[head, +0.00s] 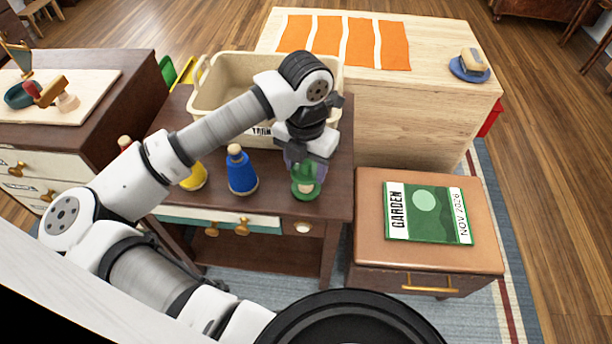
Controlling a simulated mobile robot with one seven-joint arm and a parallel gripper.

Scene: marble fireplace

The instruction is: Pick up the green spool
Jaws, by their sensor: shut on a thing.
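The green spool (305,183) is at the front right of the dark wooden side table (336,199). My gripper (302,164) reaches down over it from above and is shut on it. The upper part of the spool is partly hidden by the gripper. I cannot tell whether its base touches the tabletop.
A blue spool (241,172) stands left of the green one, with a yellow spool (194,177) further left. A beige yarn bin (225,92) stands behind. A brown leather stool (375,257) with a garden magazine (428,213) is at the right.

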